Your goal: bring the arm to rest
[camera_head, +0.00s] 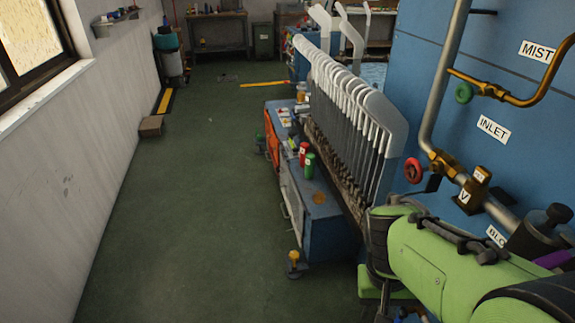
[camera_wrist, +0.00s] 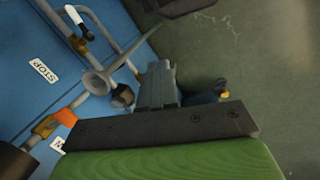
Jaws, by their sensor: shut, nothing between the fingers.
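My gripper (camera_wrist: 158,72) shows in the wrist view as grey fingers, together and empty, beyond a dark bar and my green arm housing. It points past the blue machine wall toward the dark floor. In the camera_head view my green arm lies at the lower right, close to the blue machine, and my gripper is hidden or out of frame there.
A blue machine wall (camera_head: 450,85) with pipes, a red valve (camera_head: 413,170) and a green valve (camera_head: 464,93) stands at the right. A row of white sock forms (camera_head: 345,85) stands above a blue cabinet (camera_head: 330,228). The floor (camera_head: 190,220) at the left is largely clear.

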